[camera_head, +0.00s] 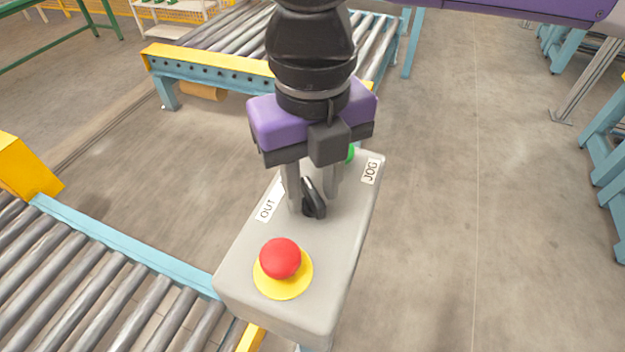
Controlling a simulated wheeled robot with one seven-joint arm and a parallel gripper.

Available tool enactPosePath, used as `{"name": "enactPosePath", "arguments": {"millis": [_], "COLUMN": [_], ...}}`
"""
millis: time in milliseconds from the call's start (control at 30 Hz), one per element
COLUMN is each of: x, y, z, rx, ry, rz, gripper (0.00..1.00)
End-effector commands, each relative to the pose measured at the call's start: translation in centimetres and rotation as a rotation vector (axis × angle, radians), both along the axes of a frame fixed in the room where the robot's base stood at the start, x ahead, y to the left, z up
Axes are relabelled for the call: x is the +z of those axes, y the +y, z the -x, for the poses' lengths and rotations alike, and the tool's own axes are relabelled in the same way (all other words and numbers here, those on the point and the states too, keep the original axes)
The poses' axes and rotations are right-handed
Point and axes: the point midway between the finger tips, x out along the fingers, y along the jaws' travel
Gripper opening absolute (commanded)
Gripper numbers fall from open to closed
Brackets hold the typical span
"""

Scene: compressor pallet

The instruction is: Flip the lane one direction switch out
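A grey control box (335,262) stands in the middle of the view. On its top is a black rotary switch (314,203) with a slanted handle. An OUT label (267,209) is on the box to the switch's left, and a JOG label (371,171) is near the far right edge. My gripper (312,200) points down over the box, its two grey fingers apart, one on each side of the switch handle. I cannot tell whether the fingers touch the handle. The far part of the box top is partly hidden behind my gripper.
A red mushroom button (281,258) on a yellow ring sits at the box's near end. A green button (350,153) shows partly behind my gripper. Roller conveyors lie at lower left (95,290) and behind (215,42).

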Motion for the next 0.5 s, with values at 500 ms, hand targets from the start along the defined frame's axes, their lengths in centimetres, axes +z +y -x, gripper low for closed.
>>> {"name": "enactPosePath", "arguments": {"millis": [500], "x": [-0.01], "y": [0.00], "z": [-0.01], "rx": [0.009], "ry": [-0.001], "rz": [0.000], "gripper": [0.00]}}
